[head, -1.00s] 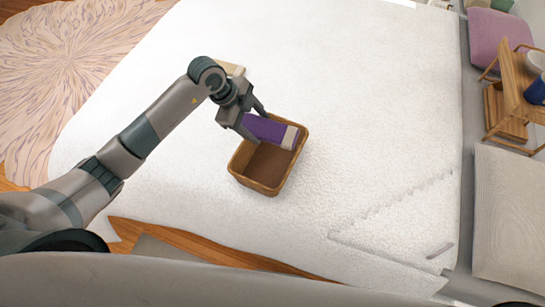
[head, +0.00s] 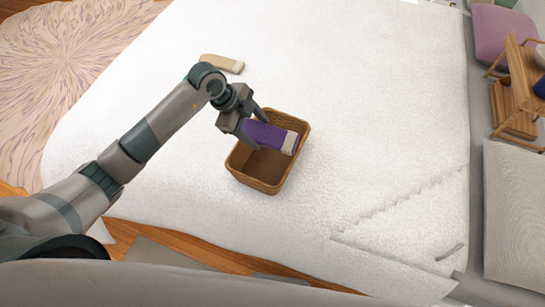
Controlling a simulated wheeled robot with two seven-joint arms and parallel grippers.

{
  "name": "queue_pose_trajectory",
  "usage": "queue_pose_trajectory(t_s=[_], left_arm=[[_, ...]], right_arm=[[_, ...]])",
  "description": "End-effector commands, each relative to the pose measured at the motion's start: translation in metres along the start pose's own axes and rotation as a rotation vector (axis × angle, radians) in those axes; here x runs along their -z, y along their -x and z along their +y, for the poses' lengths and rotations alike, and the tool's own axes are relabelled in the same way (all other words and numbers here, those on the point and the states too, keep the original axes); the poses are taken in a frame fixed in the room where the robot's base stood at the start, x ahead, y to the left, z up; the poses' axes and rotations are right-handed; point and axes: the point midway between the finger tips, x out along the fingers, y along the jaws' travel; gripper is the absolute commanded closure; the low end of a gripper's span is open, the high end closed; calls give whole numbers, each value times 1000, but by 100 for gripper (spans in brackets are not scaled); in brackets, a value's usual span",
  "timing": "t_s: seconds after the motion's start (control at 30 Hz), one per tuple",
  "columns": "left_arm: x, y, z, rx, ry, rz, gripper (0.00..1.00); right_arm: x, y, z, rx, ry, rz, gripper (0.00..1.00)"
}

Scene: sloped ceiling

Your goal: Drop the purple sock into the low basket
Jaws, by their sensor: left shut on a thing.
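The purple sock (head: 270,137) has a pale cuff at its right end. My left gripper (head: 257,129) is shut on the sock near its left end. The low basket (head: 261,186) is brown, woven and open at the top, and it stands on the white bed. In the head view the sock overlaps the far part of the basket's opening; I cannot tell how far it is above the basket floor. My right gripper is not in view.
A beige sock (head: 221,63) lies on the white bed (head: 380,120) behind my left gripper. A wooden stand (head: 515,100) and a grey cushion (head: 515,210) are at the right. The bed around the basket is clear.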

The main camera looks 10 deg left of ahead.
Motion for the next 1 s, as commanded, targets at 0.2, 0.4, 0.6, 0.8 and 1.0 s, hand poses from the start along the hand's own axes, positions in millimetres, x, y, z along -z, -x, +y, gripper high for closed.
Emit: queue_pose_trajectory(t_s=[0.2, 0.4, 0.6, 0.8, 1.0], left_arm=[[-1, -3, 1, 0, 0, 0, 63], [-1, -3, 1, 0, 0, 0, 36], [-1, -3, 1, 0, 0, 0, 19], [-1, -2, 1, 0, 0, 0, 19], [-2, 6, 0, 2, -1, 0, 19]], right_arm=[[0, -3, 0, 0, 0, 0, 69], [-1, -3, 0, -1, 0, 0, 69], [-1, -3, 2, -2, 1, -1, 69], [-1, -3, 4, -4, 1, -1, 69], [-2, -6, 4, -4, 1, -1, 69]])
